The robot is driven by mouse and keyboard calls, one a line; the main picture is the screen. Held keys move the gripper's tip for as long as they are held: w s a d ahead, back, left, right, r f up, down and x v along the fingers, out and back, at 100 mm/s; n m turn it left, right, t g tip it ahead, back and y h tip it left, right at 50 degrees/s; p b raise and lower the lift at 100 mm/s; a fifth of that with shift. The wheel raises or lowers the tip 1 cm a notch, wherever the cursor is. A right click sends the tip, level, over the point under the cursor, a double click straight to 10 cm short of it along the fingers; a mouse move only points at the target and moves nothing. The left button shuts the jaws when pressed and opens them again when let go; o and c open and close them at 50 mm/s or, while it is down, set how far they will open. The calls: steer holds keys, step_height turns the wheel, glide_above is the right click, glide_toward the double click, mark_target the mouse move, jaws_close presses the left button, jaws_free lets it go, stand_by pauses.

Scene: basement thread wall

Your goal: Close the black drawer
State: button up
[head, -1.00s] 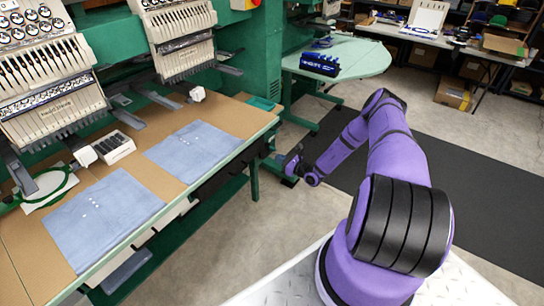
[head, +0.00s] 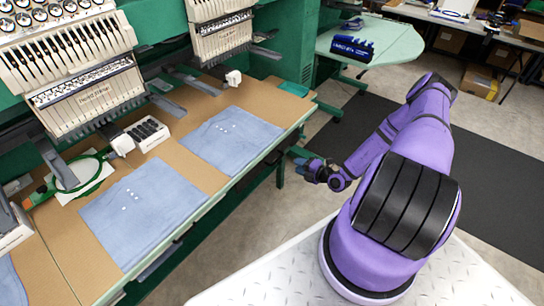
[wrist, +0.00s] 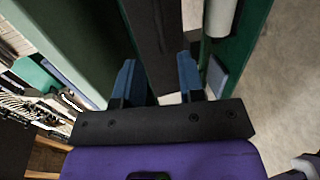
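My gripper (head: 310,166) is beside the near edge of the sewing table, close to a green table leg in the head view. In the wrist view its two blue fingers (wrist: 158,82) stand apart with nothing gripped between them. A long dark panel (wrist: 153,38) lies ahead of and between the fingers; it appears to be the black drawer. I cannot tell whether the fingers touch it. In the head view the drawer is in shadow under the tabletop, and how far it is open is unclear.
The brown tabletop (head: 175,168) holds blue cloths (head: 130,207) and a black-and-white box (head: 147,133) below embroidery machines (head: 90,98). Dark mat (head: 490,150) and open floor lie right.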

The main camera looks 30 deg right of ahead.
mark_target(279, 158)
steer(key=x, duration=1)
steer(key=shift+w+a, duration=0.15)
steer(key=shift+w, duration=0.2)
jaws_close()
